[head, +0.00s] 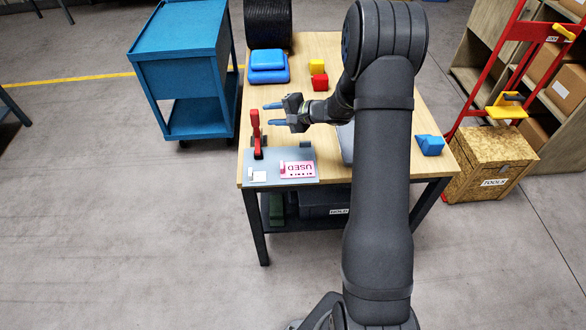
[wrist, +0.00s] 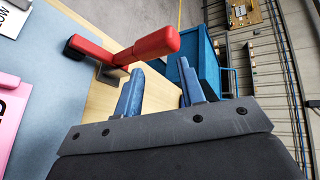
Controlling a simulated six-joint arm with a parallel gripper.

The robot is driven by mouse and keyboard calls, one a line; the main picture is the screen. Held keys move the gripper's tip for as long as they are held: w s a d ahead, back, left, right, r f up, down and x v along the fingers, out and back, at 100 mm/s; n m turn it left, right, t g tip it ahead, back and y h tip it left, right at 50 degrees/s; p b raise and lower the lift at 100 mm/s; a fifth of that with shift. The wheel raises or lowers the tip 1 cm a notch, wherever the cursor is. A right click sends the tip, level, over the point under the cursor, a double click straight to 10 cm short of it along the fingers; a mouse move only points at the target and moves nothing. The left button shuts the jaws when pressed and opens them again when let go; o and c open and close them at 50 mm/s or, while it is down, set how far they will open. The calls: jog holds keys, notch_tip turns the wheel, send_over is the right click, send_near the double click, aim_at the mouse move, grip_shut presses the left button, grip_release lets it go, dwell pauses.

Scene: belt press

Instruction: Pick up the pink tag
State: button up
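The pink tag (head: 297,169) lies flat on a grey-blue plate (head: 225,178) at the near left corner of the wooden table. It carries the word "USED", seen upside down. Part of it shows at the left edge of the wrist view (wrist: 8,125). My gripper (head: 272,114) is above the table, behind the plate and apart from the tag. Its two blue fingers are spread with nothing between them, as the wrist view also shows (wrist: 160,88). A red lever handle (head: 256,130) stands at the plate's back left, close to my gripper.
A white tag (head: 259,176) lies left of the pink one. Blue cases (head: 267,65), a yellow block (head: 316,66), a red block (head: 319,82) and a blue block (head: 430,145) are on the table. A blue cart (head: 180,75) stands left. My arm hides part of the table.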

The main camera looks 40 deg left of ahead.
jog(key=s+d+r+n+t+h, duration=0.4)
jog(key=s+d+r+n+h, duration=0.4)
jog(key=h, duration=0.5)
send_over(282, 164)
jog(key=shift+m, duration=0.3)
jog(key=f, duration=1.4)
jog(key=shift+s+d, duration=0.25)
jog(key=shift+w+a+f, duration=0.1)
jog(key=shift+a+f, duration=0.05)
jog(key=shift+f, duration=1.25)
jog(key=shift+w+a+f, duration=0.1)
jog(key=shift+f, duration=1.25)
jog(key=shift+c, duration=0.3)
grip_shut()
